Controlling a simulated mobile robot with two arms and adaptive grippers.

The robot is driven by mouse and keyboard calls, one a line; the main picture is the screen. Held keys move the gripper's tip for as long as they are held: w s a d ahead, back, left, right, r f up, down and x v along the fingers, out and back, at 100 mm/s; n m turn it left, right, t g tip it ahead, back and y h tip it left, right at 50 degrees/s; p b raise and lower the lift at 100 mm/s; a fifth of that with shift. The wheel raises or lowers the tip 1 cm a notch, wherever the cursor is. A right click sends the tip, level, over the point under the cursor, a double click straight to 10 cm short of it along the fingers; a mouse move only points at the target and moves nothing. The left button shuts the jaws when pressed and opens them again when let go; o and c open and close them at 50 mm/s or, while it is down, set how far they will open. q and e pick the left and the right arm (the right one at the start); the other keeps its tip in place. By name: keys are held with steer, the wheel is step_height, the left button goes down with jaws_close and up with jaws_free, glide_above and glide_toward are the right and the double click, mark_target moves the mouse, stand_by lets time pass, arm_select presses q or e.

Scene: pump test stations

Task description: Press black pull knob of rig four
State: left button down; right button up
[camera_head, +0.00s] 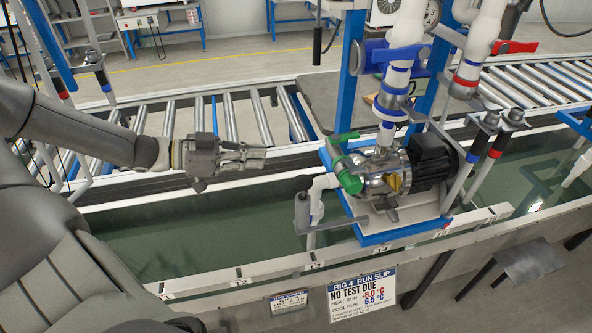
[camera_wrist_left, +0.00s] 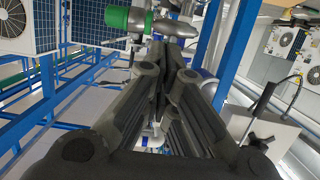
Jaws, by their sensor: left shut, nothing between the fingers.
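Rig four is the pump (camera_head: 385,175) on a blue frame (camera_head: 385,237), above the sign reading RIG 4 RUN SLIP (camera_head: 362,293). A dark upright grip (camera_head: 302,210) stands at the pump's left, and a black handle (camera_head: 317,45) hangs above and behind it. I cannot tell whether either is the black pull knob. My left gripper (camera_head: 262,156) is shut and empty, level, pointing right, apart from the pump, with its tips left of the green fitting (camera_head: 347,175). Its shut fingers (camera_wrist_left: 160,62) fill the middle of the left wrist view. My right gripper is out of view.
A roller conveyor (camera_head: 230,118) runs behind the left gripper, and another roller section (camera_head: 530,85) lies at right. A greenish water trough (camera_head: 170,245) lies below. White pipes (camera_head: 392,85) and blue posts rise around the pump. A red valve handle (camera_head: 514,47) is at upper right.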

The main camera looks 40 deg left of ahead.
mark_target(296, 181)
arm_select(q)
steer(key=b+x, duration=0.1)
steer(key=x, duration=0.2)
steer(key=b+x, duration=0.1)
steer(key=x, duration=0.2)
steer(key=b+x, duration=0.2)
steer(key=x, duration=0.2)
steer(key=shift+s+a+f, duration=0.1)
steer(key=shift+f, duration=0.15)
steer(key=shift+f+b, duration=1.1)
steer(key=shift+f, duration=0.7)
step_height(296, 181, down, 4)
steer(key=b, duration=0.4)
steer(key=shift+f, duration=0.15)
